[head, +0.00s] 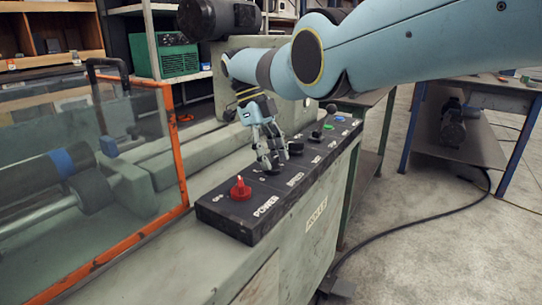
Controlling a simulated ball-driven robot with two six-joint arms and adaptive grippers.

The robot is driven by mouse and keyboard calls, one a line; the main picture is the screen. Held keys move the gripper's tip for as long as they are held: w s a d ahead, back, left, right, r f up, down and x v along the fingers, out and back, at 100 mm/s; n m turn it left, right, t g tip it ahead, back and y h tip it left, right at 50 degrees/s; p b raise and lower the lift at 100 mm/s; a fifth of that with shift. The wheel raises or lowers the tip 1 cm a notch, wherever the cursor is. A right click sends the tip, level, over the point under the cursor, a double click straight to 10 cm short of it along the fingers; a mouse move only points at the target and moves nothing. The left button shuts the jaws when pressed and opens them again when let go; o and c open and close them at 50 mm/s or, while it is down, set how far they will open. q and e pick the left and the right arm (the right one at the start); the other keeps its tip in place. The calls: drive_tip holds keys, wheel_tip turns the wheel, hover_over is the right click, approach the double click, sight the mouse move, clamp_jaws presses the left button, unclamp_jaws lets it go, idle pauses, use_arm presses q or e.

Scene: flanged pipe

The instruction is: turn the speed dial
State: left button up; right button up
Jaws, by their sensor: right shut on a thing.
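The black control panel (228,213) lies along the top edge of the machine. My right gripper (271,162) reaches down onto it from above, with its fingers closed around a small dark dial that they mostly hide. Another black knob (295,148) sits just beyond the fingers on the panel. My left gripper is not in view.
A red knob (240,190) stands at the panel's near end by the word POWER. An orange-framed clear guard (177,140) stands on the left. A cable (410,218) crosses the open floor on the right.

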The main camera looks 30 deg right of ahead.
drive_tip(key=o, duration=1.2)
drive_tip(key=shift+c, duration=0.2)
